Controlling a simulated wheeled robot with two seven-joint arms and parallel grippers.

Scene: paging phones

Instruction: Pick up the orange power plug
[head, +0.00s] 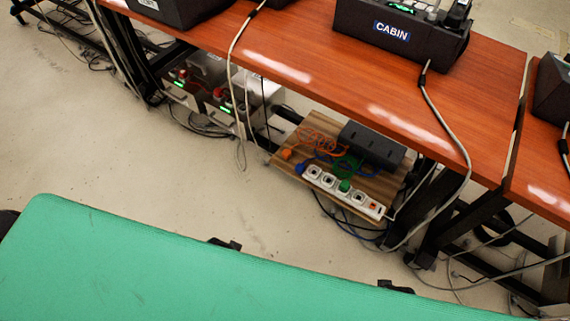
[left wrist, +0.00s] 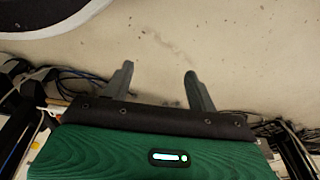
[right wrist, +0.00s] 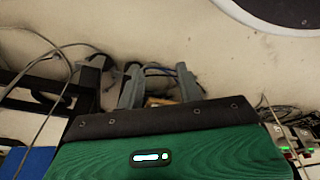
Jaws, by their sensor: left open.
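The orange power plug (head: 286,154) lies at the left edge of a wooden board (head: 296,172), low under the red-brown table in the head view. Its orange cord (head: 322,139) is coiled behind it. A white power strip (head: 343,192) lies along the board's front edge, with a green plug (head: 345,185) in it. My left gripper (left wrist: 158,69) is open and empty over bare floor in the left wrist view. My right gripper (right wrist: 156,68) has its fingers apart, with nothing visibly held. I cannot make out the orange plug in either wrist view.
The red-brown table (head: 300,75) overhangs the board's far side. A black box (head: 372,146) stands on the board. Grey cables hang from the table, and boxes with green lights (head: 180,88) stand to the left. The floor (head: 150,165) in front is clear.

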